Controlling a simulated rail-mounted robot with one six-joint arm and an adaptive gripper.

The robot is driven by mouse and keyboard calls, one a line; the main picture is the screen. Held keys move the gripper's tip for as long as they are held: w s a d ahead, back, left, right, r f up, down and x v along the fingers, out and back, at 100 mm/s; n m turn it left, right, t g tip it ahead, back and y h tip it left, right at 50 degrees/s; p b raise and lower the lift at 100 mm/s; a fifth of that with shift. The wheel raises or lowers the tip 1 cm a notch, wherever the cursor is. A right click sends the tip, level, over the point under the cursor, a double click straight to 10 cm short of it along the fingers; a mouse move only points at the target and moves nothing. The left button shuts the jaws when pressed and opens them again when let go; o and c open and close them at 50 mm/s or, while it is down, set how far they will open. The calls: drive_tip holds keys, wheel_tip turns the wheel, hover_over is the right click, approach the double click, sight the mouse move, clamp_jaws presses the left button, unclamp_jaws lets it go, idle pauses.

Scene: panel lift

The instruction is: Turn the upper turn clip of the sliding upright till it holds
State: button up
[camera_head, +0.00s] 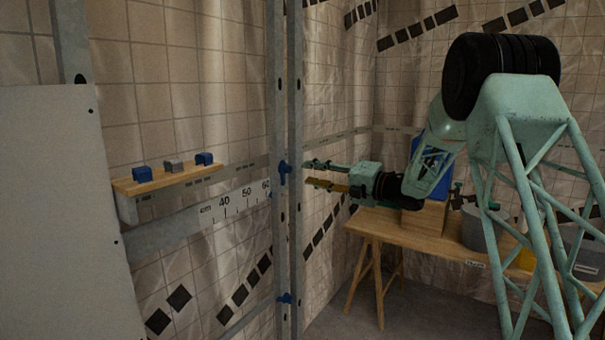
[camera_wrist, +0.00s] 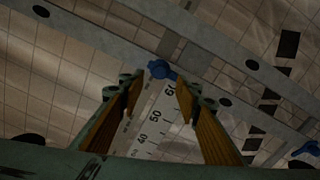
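The upper turn clip (camera_head: 284,168) is a small blue piece on the metal sliding upright (camera_head: 282,90) in the head view. In the wrist view the blue clip (camera_wrist: 162,71) lies ahead, between and just beyond the fingertips. My gripper (camera_head: 309,173) is open, with its fingers pointing left at the clip and a small gap seeming to remain between. In the wrist view my gripper (camera_wrist: 158,92) has its two wood-coloured fingers apart with nothing between them. I cannot tell which way the clip is turned. A lower blue clip (camera_head: 285,298) sits farther down the upright.
A horizontal scale (camera_head: 235,203) marked in cm runs left of the upright. A shelf (camera_head: 178,177) with small blue and grey blocks is above it. A pale panel (camera_head: 60,210) stands far left. A wooden table (camera_head: 385,222) with containers is at right.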

drive_tip(key=shift+v, duration=1.8)
